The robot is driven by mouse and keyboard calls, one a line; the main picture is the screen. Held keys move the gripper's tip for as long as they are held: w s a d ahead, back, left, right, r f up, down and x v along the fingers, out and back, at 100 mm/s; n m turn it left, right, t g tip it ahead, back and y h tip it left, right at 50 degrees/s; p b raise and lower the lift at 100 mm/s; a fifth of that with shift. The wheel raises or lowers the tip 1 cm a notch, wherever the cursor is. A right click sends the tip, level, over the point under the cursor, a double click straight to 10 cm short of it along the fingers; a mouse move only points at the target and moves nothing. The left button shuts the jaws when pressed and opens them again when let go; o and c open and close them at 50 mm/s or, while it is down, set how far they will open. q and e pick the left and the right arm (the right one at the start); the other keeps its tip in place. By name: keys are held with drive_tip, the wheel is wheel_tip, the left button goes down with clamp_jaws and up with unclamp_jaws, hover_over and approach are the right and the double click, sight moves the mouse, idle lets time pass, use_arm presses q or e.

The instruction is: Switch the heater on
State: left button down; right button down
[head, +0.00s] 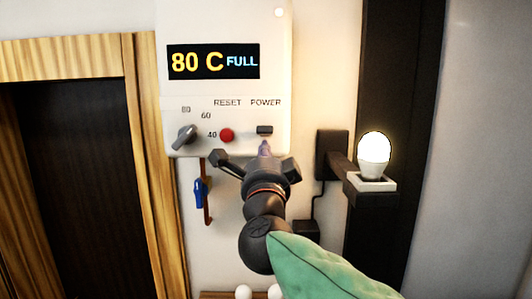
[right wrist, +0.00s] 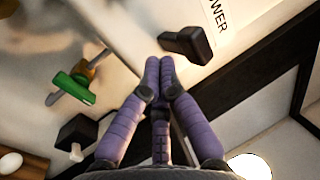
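The heater (head: 228,92) is a white box on the wall. Its lit display (head: 213,62) reads 80 C and FULL. The black power switch (head: 264,129) sits under the POWER label. It also shows in the right wrist view (right wrist: 187,45), sticking out from the panel. My right gripper (head: 264,147) is just below the switch, pointing up. In the right wrist view its purple fingers (right wrist: 160,65) are together with nothing between them, tips close to the switch; I cannot tell whether they touch it. My left gripper is not in view.
A grey knob (head: 186,135) and red reset button (head: 227,135) are left of the switch. A blue valve handle (head: 200,191) hangs below. A green handle (right wrist: 75,88) shows in the right wrist view. A lit bulb (head: 374,152) stands at right.

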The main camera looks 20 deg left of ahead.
drive_tip(key=s+d+b, duration=0.2)
drive_tip(key=s, duration=0.7)
drive_tip(key=shift+d+f, duration=0.35)
drive_tip(key=shift+f, duration=0.1)
idle(0.3)
